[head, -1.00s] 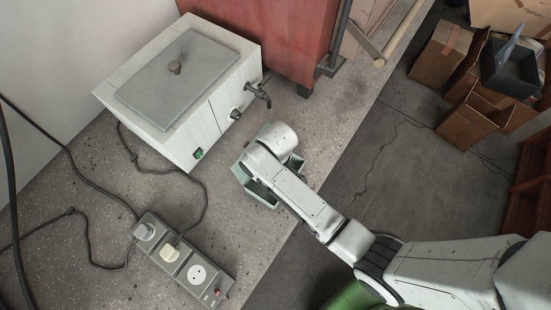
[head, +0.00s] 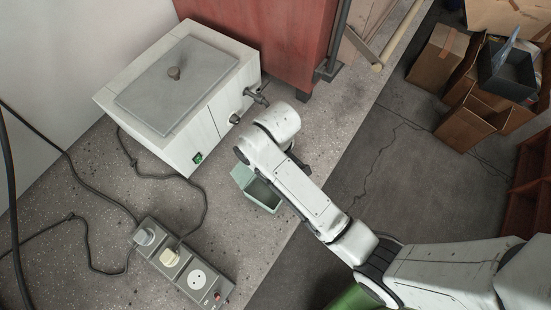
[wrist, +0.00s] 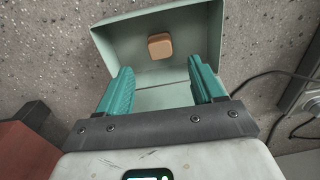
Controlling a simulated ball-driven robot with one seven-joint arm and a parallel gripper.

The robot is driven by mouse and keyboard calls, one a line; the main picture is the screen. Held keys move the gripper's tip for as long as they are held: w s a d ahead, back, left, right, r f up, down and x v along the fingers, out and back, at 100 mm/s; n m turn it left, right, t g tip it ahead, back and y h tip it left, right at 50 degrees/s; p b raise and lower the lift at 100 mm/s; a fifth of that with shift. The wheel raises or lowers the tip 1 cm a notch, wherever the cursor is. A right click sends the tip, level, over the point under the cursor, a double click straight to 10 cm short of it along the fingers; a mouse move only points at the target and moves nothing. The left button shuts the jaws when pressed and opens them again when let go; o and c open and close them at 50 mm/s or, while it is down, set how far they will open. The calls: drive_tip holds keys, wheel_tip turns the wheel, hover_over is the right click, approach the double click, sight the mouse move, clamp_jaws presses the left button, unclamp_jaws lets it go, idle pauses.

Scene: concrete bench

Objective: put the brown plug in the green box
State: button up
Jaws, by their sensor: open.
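The green box (head: 262,193) is a pale green open container on the bench, partly hidden behind my arm in the head view. In the wrist view the box (wrist: 108,40) lies below and ahead of my gripper. The brown plug (wrist: 160,46) is a small rounded brown block inside the box, apart from the fingers. It does not show in the head view. My gripper (wrist: 160,70) has two teal fingers, spread wide with nothing between them, over the box. In the head view the fingers are mostly hidden by my arm.
A white water bath (head: 180,95) with a grey lid and a tap stands behind the box. A power strip (head: 184,262) with plugs and cables lies at front left. A red cabinet (head: 270,38) is at the back. Cardboard boxes (head: 440,55) stand on the floor at right.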

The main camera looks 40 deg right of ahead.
drive_tip(key=s+d+r+m, duration=0.2)
drive_tip(key=s+d, duration=0.2)
drive_tip(key=s, duration=0.4)
drive_tip(key=s+d+r+m+t, duration=0.1)
drive_tip(key=s+d+r+m, duration=0.1)
drive_tip(key=s, duration=0.6)
drive_tip(key=shift+s+d+r+h, duration=0.3)
drive_tip(key=shift+s+d, duration=0.05)
drive_tip(key=shift+d, duration=0.5)
drive_tip(key=shift+s, duration=0.1)
